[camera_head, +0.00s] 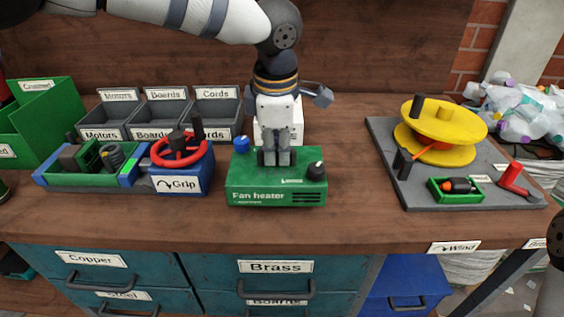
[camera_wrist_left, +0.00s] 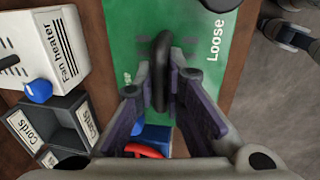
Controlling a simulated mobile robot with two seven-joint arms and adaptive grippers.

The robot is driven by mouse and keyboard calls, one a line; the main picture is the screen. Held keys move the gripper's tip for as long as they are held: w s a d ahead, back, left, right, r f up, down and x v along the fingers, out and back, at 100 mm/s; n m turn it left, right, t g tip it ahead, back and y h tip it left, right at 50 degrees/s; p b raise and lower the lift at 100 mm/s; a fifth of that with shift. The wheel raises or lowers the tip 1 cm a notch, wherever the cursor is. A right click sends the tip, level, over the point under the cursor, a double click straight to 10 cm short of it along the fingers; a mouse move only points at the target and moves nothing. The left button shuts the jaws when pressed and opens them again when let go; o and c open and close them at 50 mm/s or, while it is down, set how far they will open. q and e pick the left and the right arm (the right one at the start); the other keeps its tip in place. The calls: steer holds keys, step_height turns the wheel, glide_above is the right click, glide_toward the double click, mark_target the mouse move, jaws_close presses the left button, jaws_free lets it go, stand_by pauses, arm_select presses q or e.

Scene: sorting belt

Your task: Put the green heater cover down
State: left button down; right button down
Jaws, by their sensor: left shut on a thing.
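The green heater cover (camera_head: 277,190), marked "Fan heater" on its front, is over the middle of the bench in the head view. In the left wrist view its green top (camera_wrist_left: 125,30) reads "Loose" and carries a black handle. My left gripper (camera_head: 276,158) points down and is shut on that handle, also between the fingers in the wrist view (camera_wrist_left: 162,95). A white fan heater body (camera_wrist_left: 40,45) with a blue knob stands behind the cover, mostly hidden in the head view. I cannot tell whether the cover touches the bench.
Left of the cover are a grip rig (camera_head: 185,178) with a red wheel and small grey labelled bins (camera_head: 165,107). A grey board (camera_head: 420,190) with a yellow reel lies right. Bare bench (camera_head: 352,190) separates cover and board. Drawers (camera_head: 270,290) are below.

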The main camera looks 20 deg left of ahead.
mark_target(280, 170)
arm_select(q)
steer(key=f, duration=0.3)
steer(key=shift+w+d+f, duration=0.15)
steer(key=shift+w+f, duration=0.25)
steer(key=c, duration=1.7)
jaws_free()
steer(key=r, duration=0.4)
steer(key=s+r, duration=0.1)
steer(key=r, duration=0.3)
steer(key=s+r, duration=0.1)
steer(key=r, duration=0.3)
steer(key=shift+s+d+p, duration=0.1)
steer(key=shift+d+p, duration=0.2)
steer(key=shift+p, duration=0.05)
steer(key=shift+f, duration=0.1)
